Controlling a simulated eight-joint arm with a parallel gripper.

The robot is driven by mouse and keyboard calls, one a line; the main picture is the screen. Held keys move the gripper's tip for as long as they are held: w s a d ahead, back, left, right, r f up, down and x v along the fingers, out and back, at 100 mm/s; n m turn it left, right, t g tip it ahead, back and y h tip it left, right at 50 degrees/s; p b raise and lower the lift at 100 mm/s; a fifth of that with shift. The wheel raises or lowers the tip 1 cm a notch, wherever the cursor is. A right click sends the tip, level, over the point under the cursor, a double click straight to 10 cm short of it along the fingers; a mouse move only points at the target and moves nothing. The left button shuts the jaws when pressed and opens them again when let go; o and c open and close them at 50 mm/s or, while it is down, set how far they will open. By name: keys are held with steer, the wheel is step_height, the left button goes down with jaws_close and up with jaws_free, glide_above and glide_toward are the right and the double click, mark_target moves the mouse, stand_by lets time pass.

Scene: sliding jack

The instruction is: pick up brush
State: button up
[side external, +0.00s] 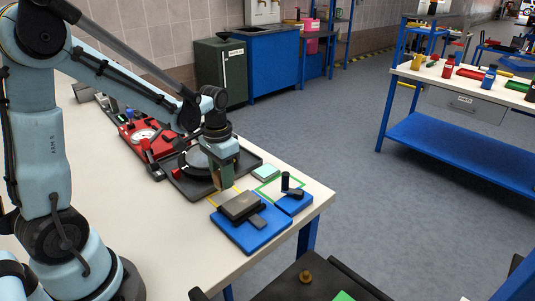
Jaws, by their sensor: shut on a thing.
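My gripper (222,182) points down over the dark tray near the table's right edge. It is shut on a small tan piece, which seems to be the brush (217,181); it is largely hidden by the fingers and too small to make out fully. I cannot tell whether its lower end touches the surface below. Just in front stands the sliding jack, a blue base (251,233) with a dark block (241,207) on top.
A blue block with a black crank (291,188) sits right of the jack. A green-outlined square (268,188) and a pale green pad (266,173) lie behind it.

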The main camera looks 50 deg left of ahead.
steer(key=s+d+r, duration=0.3)
steer(key=d+r, duration=0.4)
steer(key=d, duration=0.4)
steer(key=shift+s+r, duration=0.15)
steer(key=shift+r, duration=0.1)
steer(key=shift+d, duration=0.1)
